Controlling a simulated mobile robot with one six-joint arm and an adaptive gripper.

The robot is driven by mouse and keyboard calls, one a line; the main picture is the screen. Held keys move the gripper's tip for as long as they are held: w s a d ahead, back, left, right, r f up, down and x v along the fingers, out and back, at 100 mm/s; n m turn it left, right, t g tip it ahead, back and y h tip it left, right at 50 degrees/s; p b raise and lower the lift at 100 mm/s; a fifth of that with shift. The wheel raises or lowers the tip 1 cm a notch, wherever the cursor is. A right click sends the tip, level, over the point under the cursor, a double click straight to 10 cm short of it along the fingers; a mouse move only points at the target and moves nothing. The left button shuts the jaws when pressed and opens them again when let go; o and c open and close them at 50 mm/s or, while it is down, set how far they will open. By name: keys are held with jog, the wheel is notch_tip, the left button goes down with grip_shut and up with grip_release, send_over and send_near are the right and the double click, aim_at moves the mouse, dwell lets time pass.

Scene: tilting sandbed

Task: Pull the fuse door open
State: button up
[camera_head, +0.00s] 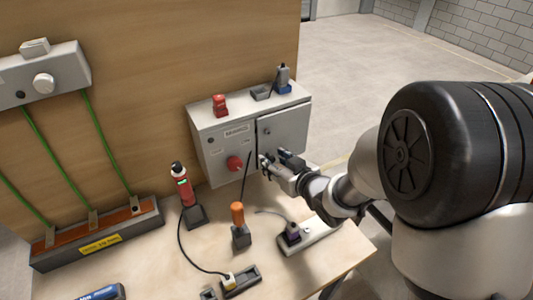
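The grey control cabinet (225,152) stands on the bench against the wooden back panel. The fuse door appears to be the plain grey panel (286,128) at the right of its front. It looks shut or nearly so, with a dark seam at its left edge and a small dark spot near that edge. My gripper (264,161) is in front of the door's lower left part, close to it. The gripper hides that part of the door. I cannot tell whether the fingers touch the door or are open or shut.
A red knob (234,163) sits on the cabinet's left front. Red (220,105) and blue (283,82) items stand on top. A red bottle-like tool (183,186), an orange-handled tool (237,214), a power strip (309,236) and a cable crowd the bench below.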

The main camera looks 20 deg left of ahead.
jog(key=shift+w+a+f, duration=0.15)
jog(key=shift+w+a, duration=0.1)
jog(key=shift+s, duration=0.1)
grip_shut()
dwell(0.4)
